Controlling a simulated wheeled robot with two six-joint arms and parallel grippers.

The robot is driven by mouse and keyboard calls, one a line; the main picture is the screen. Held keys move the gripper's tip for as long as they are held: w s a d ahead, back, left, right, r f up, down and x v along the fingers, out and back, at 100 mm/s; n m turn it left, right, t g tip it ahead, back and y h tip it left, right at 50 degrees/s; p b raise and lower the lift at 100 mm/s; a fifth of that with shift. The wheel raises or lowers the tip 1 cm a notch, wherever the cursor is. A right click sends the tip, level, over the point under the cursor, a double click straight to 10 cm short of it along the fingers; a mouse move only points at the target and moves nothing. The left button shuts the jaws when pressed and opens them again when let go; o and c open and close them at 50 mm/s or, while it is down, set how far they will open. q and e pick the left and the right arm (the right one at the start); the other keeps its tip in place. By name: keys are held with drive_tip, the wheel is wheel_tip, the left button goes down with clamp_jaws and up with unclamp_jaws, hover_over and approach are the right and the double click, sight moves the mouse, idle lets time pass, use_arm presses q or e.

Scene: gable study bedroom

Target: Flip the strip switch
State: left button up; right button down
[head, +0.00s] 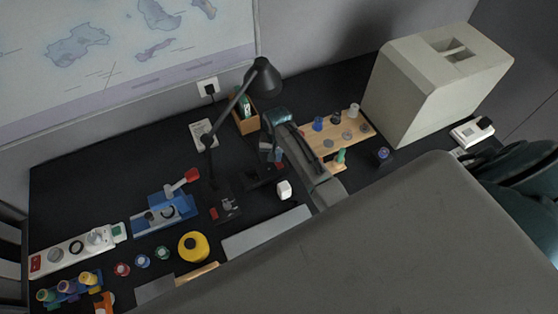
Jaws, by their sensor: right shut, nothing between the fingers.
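A white power strip (75,249) lies at the far left of the dark desk, with round sockets along it. A red rocker switch (36,263) sits at its left end; its tilt is too small to tell. My right gripper (262,174) is shut and empty, pointing down over the middle of the desk, well to the right of the strip and apart from it. Its dark fingers are hard to make out against the black desktop. My left gripper is not in view.
A black desk lamp (238,103) stands close left of my right gripper. A blue vise-like tool (163,212) with a red handle, a yellow roll (193,247) and several small spools lie between gripper and strip. A wooden rack (336,137) and beige box (425,85) stand right.

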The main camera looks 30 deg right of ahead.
drive_tip(key=shift+r+p, duration=0.55)
drive_tip(key=shift+r, duration=2.65)
